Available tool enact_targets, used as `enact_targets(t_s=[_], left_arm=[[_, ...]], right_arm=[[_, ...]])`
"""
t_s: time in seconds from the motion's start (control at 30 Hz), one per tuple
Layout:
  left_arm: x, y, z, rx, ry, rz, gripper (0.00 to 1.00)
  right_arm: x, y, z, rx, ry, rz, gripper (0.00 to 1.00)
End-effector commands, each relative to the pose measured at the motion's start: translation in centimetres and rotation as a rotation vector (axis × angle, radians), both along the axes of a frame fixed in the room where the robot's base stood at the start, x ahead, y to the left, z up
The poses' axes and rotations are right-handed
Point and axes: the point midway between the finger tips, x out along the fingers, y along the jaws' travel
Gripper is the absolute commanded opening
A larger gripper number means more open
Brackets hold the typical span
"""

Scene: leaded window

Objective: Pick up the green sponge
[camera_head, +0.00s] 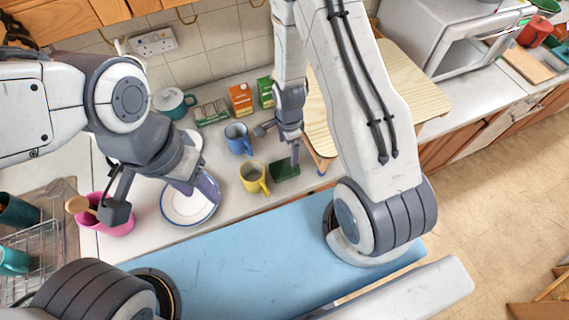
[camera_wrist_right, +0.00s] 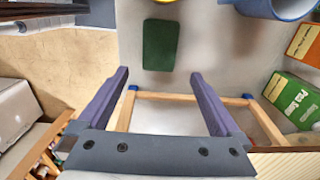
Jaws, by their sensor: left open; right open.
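The green sponge (camera_head: 285,169) lies flat on the worktop near its front edge, right of a yellow mug (camera_head: 253,177). It also shows in the right wrist view (camera_wrist_right: 161,45), just beyond the fingertips. My right gripper (camera_head: 278,145) is open and empty, above the worktop beside the sponge; its fingers in the wrist view (camera_wrist_right: 160,73) are spread wider than the sponge, which does not appear gripped. My left gripper (camera_head: 161,200) is open over a white plate with a blue rim (camera_head: 190,211), away from the sponge.
A wooden stand with blue corners (camera_wrist_right: 190,97) shows beneath my right fingers in the wrist view. A blue mug (camera_head: 238,138), an orange box (camera_head: 240,98) and a green box (camera_head: 265,92) stand nearby. A pink container (camera_head: 117,227) stands at the left.

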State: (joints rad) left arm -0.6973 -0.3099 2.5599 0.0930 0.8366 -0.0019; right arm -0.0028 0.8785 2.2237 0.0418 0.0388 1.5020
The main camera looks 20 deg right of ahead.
Motion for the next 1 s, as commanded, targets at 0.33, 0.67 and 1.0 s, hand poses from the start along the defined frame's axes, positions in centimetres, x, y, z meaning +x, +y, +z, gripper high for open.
enact_targets(t_s=[0.33, 0.67, 1.0], left_arm=[[0.0, 0.0, -2.1, -0.001, -0.001, -0.001, 0.50], [0.0, 0.0, -3.4, 0.000, 0.000, -0.002, 0.50], [0.0, 0.0, -7.4, -0.001, -0.001, -0.005, 0.50]], right_arm=[[0.0, -0.1, -4.1, -0.002, 0.000, 0.001, 1.00], [0.0, 0.0, -5.3, -0.002, 0.000, 0.002, 1.00], [-0.1, -0.3, -9.2, -0.001, 0.001, 0.001, 1.00]])
